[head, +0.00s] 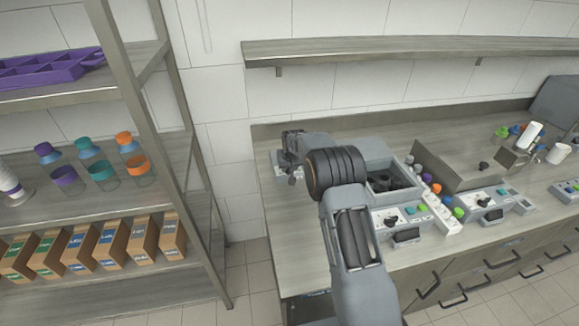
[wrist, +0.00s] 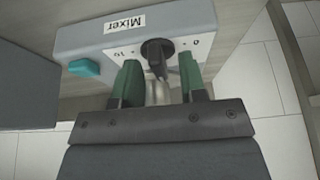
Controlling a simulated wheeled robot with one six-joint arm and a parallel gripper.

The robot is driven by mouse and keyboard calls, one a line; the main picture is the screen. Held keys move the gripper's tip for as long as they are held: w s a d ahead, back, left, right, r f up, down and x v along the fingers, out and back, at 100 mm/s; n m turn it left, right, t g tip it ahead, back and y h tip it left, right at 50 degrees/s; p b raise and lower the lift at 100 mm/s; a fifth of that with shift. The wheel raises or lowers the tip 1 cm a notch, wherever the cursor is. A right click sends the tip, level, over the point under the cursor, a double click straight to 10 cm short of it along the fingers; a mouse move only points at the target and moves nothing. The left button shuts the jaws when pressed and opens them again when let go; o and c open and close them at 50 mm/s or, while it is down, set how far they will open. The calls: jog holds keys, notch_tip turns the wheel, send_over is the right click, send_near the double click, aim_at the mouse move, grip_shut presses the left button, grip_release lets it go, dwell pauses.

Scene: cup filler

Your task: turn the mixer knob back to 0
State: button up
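The mixer control box (wrist: 85,42) is grey with a white "Mixer" label, upside down in the wrist view. Its black knob (wrist: 157,50) sits on a white dial plate with "10" on the left and "0" on the right. I cannot tell exactly which mark the knob points to. My gripper (wrist: 159,64) has two green fingertips, spread apart, one on each side of the knob's near end. A gap shows between knob and fingers, and I see no clear contact. In the head view my arm hides most of the mixer area.
A teal button (wrist: 84,68) is on the box, left of the fingers. In the head view, another control panel with a black knob (head: 390,221) and a row of coloured caps (head: 437,188) stand right of my arm. A wall shelf (head: 400,48) hangs above the counter.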

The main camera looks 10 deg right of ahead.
grip_shut()
